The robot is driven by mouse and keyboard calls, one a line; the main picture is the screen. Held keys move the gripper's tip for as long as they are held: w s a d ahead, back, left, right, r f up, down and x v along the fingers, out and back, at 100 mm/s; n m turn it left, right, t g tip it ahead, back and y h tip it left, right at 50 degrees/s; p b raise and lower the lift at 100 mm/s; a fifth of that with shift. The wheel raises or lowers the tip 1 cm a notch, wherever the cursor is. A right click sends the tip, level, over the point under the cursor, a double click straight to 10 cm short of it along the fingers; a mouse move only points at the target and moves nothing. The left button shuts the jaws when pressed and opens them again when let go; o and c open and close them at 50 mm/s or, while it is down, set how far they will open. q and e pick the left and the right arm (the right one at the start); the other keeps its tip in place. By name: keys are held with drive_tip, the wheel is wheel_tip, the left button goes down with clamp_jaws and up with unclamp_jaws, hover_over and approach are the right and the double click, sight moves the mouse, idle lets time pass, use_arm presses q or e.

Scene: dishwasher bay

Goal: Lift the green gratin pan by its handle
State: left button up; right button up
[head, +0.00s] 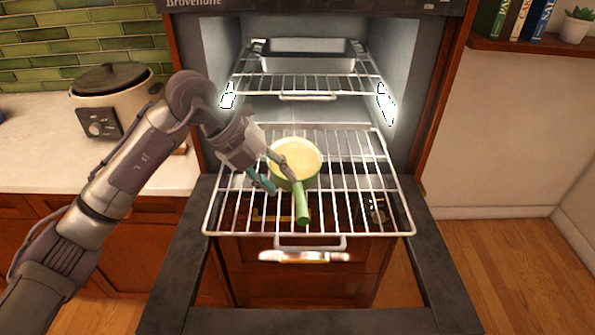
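The green gratin pan (293,161) has a pale cream inside and sits on the pulled-out lower wire rack (236,193). Its green handle (302,203) points toward me, slightly to the right. My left gripper (281,184) reaches in from the left at the pan's near left side, close to where the handle begins. Its fingers look spread apart, one over the pan's edge and one to its left. No grip on the handle shows. Whether a finger touches the pan I cannot tell. My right gripper is not in view.
The open oven's dark frame (172,262) surrounds the lower rack. A slow cooker (109,96) stands on the left counter (40,151). The lower rack is bare right of the pan.

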sight(297, 197)
use_arm(q)
drive_tip(key=x, duration=0.2)
drive_tip(key=shift+d+f, duration=0.15)
drive_tip(key=shift+d, duration=0.1)
drive_tip(key=shift+w+d+f+p, duration=0.1)
drive_tip(key=shift+d+f+p, duration=0.25)
drive_tip(key=shift+f, duration=0.05)
drive_tip(key=p+x, duration=0.1)
drive_tip(key=x, duration=0.2)
drive_tip(key=shift+f+p, duration=0.3)
drive_tip(key=shift+f, duration=0.05)
drive_tip(key=shift+w+d+f, duration=0.1)
drive_tip(key=shift+d+f, duration=0.25)
drive_tip(key=shift+f, duration=0.2)
clamp_jaws()
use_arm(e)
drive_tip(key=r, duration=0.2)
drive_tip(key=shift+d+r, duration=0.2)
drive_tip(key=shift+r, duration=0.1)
use_arm(q)
drive_tip(key=shift+r, duration=0.15)
